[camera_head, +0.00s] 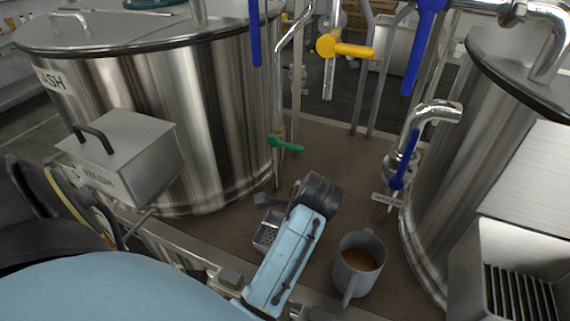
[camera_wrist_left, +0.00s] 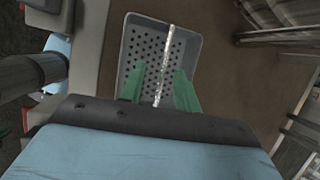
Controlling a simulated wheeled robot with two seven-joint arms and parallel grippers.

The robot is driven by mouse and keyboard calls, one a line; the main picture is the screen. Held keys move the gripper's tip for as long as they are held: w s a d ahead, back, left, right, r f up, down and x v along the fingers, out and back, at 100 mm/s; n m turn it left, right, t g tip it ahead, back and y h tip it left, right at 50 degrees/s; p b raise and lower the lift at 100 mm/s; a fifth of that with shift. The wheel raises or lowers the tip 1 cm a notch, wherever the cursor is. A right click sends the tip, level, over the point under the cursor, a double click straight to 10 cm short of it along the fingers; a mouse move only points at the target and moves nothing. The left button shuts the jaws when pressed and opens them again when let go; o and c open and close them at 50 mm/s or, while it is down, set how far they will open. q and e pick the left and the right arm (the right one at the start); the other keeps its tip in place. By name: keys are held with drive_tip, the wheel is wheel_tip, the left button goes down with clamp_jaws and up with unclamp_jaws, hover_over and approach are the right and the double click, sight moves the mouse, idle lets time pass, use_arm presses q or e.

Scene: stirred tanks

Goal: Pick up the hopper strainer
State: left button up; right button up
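The hopper strainer (camera_head: 266,234) is a small grey perforated box, low on the brown floor between the tanks in the head view, partly hidden by my left arm. In the left wrist view the strainer (camera_wrist_left: 187,52) lies under my left gripper (camera_wrist_left: 160,70), with a shiny metal bar (camera_wrist_left: 167,45) running across it. The two green fingers are apart, on either side of the bar, over the strainer. I cannot tell whether they touch it. In the head view my left fingers are hidden by the wrist. My right gripper is not in view.
A grey jug (camera_head: 353,278) with brown liquid stands just right of my left arm. Steel tanks rise at left (camera_head: 215,110) and right (camera_head: 440,170). A lidded WASH box (camera_head: 125,155) is at left, a slotted steel hopper (camera_head: 535,215) at right. Valves and pipes fill the back.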

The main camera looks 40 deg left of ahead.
use_arm(q)
drive_tip(key=x, duration=0.4)
drive_tip(key=shift+w+a+r, duration=0.1)
drive_tip(key=shift+a, duration=0.05)
drive_tip(key=shift+a+f, duration=0.15)
drive_tip(key=shift+f, duration=0.25)
drive_tip(key=shift+f, duration=0.25)
clamp_jaws()
